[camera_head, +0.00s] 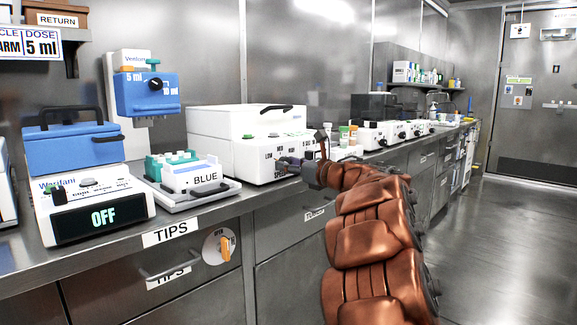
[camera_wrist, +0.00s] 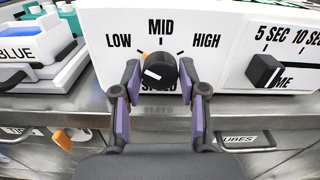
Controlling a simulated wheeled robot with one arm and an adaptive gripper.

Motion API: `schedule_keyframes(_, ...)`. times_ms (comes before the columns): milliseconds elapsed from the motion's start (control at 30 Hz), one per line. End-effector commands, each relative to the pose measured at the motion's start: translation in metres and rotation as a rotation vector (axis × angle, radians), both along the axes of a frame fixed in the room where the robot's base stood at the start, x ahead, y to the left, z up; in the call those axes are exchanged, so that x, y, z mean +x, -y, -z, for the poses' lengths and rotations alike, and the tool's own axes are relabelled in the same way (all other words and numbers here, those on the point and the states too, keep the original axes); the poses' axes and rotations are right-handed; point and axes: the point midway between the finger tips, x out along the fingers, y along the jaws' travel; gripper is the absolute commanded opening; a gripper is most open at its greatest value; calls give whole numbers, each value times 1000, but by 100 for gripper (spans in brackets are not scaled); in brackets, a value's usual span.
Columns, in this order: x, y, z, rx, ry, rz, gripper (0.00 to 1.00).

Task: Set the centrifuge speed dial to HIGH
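The white centrifuge (camera_head: 239,168) stands on the counter beyond the tip rack. Its speed dial (camera_wrist: 160,72) is a round black knob below the labels LOW, MID and HIGH in the wrist view. A white mark shows on the knob's lower left. An orange mark (camera_wrist: 145,55) lies at its upper left, on the LOW side. My gripper (camera_wrist: 160,67) is at the dial, with one purple-padded finger on each side of the knob. The fingers are spread about the knob's width; I cannot tell whether they press on it. The SPEED label below is partly hidden.
The time dial (camera_wrist: 263,71) is right of the speed dial. The tip rack marked BLUE (camera_head: 194,176) is left of the centrifuge. A white unit reading OFF (camera_head: 104,216) stands further left. Small bottles (camera_head: 344,135) and more white devices are to the right. Drawers are below.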

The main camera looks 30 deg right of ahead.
Motion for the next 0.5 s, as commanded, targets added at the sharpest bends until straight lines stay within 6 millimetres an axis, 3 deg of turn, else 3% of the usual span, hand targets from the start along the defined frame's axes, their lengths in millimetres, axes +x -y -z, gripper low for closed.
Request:
schedule_keyframes(33, 0, 0, 0, 0, 0, 0, 34)
schedule_keyframes(333, 0, 0, 0, 0, 0, 0, 2)
schedule_keyframes(500, 0, -1, 0, 7, -3, -2, 2)
